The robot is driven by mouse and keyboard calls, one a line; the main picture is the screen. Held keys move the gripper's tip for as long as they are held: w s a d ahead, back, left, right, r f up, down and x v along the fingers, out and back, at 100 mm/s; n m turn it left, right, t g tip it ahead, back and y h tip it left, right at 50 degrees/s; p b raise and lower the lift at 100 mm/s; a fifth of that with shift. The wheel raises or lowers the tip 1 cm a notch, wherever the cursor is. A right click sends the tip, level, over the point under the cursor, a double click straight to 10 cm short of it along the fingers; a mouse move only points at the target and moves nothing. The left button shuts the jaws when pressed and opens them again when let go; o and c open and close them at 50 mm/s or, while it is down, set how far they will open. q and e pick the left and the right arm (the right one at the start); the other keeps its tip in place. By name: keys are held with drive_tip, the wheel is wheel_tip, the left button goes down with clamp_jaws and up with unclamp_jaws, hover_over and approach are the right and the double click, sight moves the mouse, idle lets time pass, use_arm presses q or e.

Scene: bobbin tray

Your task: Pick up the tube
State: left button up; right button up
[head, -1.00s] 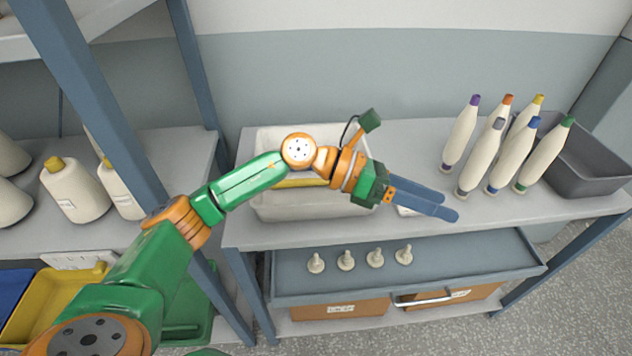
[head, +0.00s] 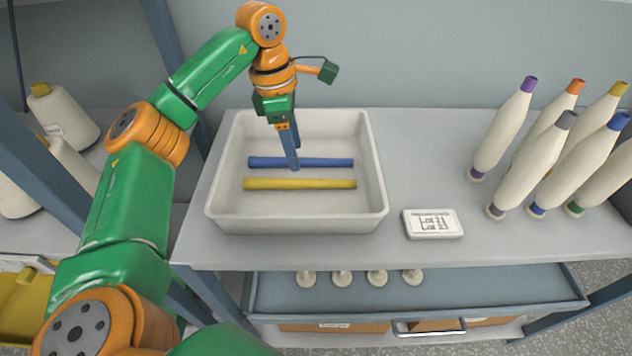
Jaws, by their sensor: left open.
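A blue tube (head: 328,162) and a yellow tube (head: 315,184) lie side by side, level, in the white tray (head: 379,190). The blue one is farther back. My left gripper (head: 293,160) points down into the tray, with its blue fingers overlapping the middle of the blue tube in the picture. Its jaws are open and hold nothing that I can see. The fingers line up from this angle, so I cannot tell whether they straddle or touch the blue tube. My right gripper is not in view.
A label box (head: 433,223) stands right of the tray. Several bobbins with coloured tips (head: 504,130) stand at the right on the bench. A drawer (head: 470,292) with several small pegs is below. A blue-grey rack post (head: 168,60) stands at the left.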

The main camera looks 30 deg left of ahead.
sight(299, 180)
use_arm(q)
drive_tip(key=shift+s+f, duration=0.25)
drive_tip(key=shift+f, duration=0.1)
drive_tip(key=shift+s+f, duration=0.15)
drive_tip(key=shift+f, duration=0.1)
drive_tip(key=f, duration=0.2)
drive_tip(key=f+p, duration=0.1)
drive_tip(key=f, duration=0.3)
drive_tip(key=shift+d, duration=0.35)
clamp_jaws()
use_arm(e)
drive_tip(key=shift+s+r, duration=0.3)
